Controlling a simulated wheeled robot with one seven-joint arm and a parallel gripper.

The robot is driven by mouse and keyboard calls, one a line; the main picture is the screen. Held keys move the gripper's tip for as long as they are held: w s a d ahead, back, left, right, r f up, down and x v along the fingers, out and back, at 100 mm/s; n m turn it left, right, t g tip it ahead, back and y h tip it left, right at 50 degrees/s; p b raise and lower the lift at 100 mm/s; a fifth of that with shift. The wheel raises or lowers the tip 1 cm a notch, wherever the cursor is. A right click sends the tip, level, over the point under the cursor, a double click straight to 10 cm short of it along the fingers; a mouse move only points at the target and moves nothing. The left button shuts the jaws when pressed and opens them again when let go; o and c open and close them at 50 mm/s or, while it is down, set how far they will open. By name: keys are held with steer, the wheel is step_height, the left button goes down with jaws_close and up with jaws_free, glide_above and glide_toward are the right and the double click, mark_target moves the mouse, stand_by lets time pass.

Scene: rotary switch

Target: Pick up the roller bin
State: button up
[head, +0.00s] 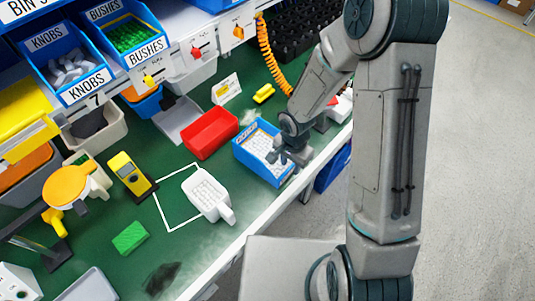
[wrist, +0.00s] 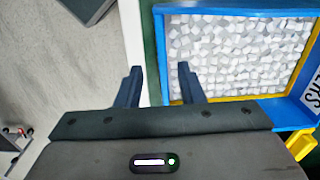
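A blue bin (head: 251,165) stands near the front edge of the green bench in the head view. It is filled with small pale pieces, and its label is too small to read there. In the wrist view the bin (wrist: 240,12) fills the upper right, with a white label partly cut off at the right edge. My gripper (wrist: 157,85) is open and empty. Its fingers point at the bin's near-side wall, which shows between them, the right fingertip overlapping the bin's inside. In the head view my gripper (head: 279,155) is over the bin's right side; contact cannot be told.
A red bin (head: 210,133) stands just left of the blue bin. A white handled container (head: 206,195) sits at a white outline, with a yellow device (head: 128,172) nearby. Shelf bins labelled KNOBS (head: 86,86) and BUSHES line the back. Open floor lies right of the bench.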

mark_target(290, 167)
steer(key=shift+w+f, duration=0.15)
steer(key=shift+f, duration=0.75)
steer(key=shift+w+f, duration=0.1)
steer(key=shift+f, duration=0.8)
jaws_close()
steer(key=shift+a, duration=0.1)
steer(key=shift+r, duration=0.15)
